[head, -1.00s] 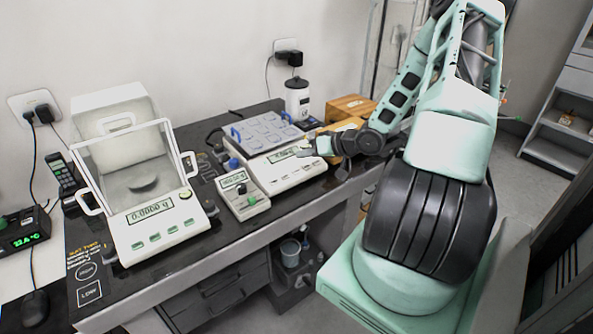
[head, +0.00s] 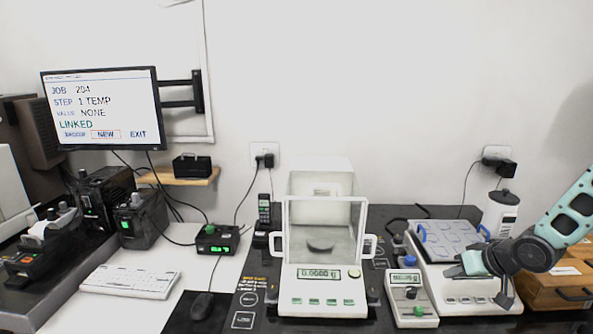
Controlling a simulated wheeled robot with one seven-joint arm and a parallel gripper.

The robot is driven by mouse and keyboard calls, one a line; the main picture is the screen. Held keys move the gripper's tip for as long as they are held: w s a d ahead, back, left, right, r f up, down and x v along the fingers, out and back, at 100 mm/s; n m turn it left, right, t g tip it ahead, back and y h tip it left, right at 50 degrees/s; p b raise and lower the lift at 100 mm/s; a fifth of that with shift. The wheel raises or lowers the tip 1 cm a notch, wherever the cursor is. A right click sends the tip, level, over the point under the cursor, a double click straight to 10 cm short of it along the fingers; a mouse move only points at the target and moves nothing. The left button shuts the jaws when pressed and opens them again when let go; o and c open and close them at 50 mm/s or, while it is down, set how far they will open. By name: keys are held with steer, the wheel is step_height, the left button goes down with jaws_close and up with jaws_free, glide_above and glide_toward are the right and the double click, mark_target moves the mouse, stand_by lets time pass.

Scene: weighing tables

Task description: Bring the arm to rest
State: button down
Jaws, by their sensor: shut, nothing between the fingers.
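My gripper (head: 458,270) shows at the right of the head view, at the end of my teal and dark arm that comes in from the right edge. It is shut and empty.
An analytical balance (head: 322,299) reading 0.0000 g stands left of my gripper, with a small white meter (head: 408,294) between. A white bottle (head: 499,214) and wooden box (head: 551,289) are near my arm. A monitor (head: 101,107) and keyboard (head: 131,281) are further left.

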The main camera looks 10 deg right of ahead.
steer(key=s+a+r+n+g+h, duration=0.1)
steer(key=s+a+r+n+g, duration=0.2)
steer(key=a, duration=0.8)
steer(key=s+a+r+n+g+h, duration=0.1)
steer(key=s+a+r+n, duration=0.2)
steer(key=a, duration=0.8)
steer(key=s+a+r+n+g, duration=0.1)
steer(key=s+a+r+g, duration=0.1)
steer(key=s+a, duration=0.4)
steer(key=s+a+r+n+g, duration=0.1)
steer(key=s+a+r, duration=0.4)
steer(key=s, duration=0.9)
steer(key=shift+a+n+g, duration=0.3)
steer(key=shift+a+g, duration=0.1)
steer(key=shift+a, duration=0.2)
